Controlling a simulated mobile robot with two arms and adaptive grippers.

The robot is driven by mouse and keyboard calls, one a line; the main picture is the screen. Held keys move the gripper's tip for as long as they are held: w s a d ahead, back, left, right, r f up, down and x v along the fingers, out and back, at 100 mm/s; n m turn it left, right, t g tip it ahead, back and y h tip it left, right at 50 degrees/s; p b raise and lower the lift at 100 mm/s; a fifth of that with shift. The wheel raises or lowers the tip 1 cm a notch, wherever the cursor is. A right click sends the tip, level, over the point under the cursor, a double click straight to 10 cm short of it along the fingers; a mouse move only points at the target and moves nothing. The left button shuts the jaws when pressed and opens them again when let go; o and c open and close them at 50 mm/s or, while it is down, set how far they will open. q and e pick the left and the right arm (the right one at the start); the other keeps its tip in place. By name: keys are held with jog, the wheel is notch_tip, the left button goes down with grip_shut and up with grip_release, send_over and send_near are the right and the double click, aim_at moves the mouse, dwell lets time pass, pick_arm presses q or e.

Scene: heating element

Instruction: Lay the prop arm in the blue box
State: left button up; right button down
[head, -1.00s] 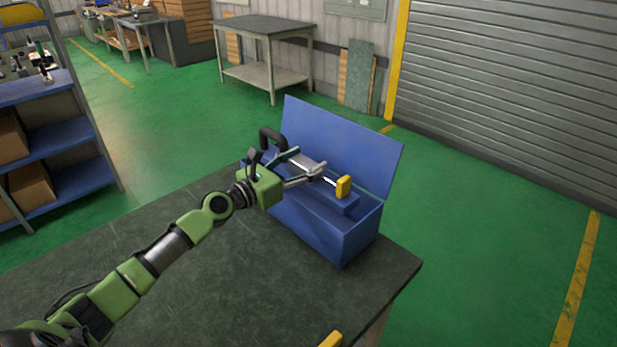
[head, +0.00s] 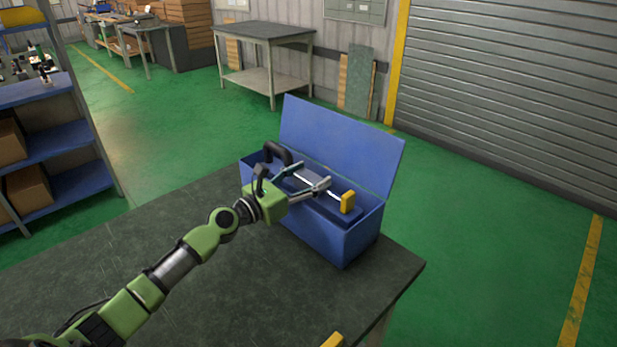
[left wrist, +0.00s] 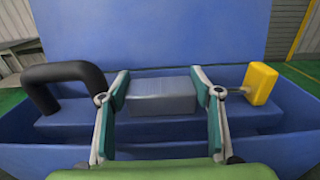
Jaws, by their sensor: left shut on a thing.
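The blue box (head: 318,232) stands on the dark table with its lid (head: 345,150) raised at the back. The prop arm has a black curved handle (head: 277,152) at its left end, a grey middle block (left wrist: 160,97) and a yellow end piece (head: 348,202) at its right. My left gripper (head: 311,177) is shut on the prop arm's middle, with a finger at each side of the grey block in the left wrist view. The prop arm lies lengthwise over the box opening, low near the rim; whether it touches the inside cannot be told. My right gripper is out of view.
The dark table top (head: 160,235) is bare left of the box. A yellow thing (head: 333,341) is partly visible at the bottom edge. Blue shelving (head: 60,140) with cartons stands at the left, and another table (head: 264,35) at the back.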

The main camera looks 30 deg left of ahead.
pick_arm(q)
jog(key=shift+f, duration=0.4)
jog(key=o, duration=1.6)
jog(key=shift+s+f, duration=0.1)
jog(key=shift+f, duration=0.15)
jog(key=shift+o, duration=0.9)
jog(key=shift+s+f, duration=0.1)
jog(key=shift+f, duration=0.1)
jog(key=shift+r, duration=0.45)
jog(key=shift+s+r, duration=0.1)
jog(key=r+v, duration=0.1)
jog(key=v, duration=0.6)
jog(key=shift+a, duration=0.1)
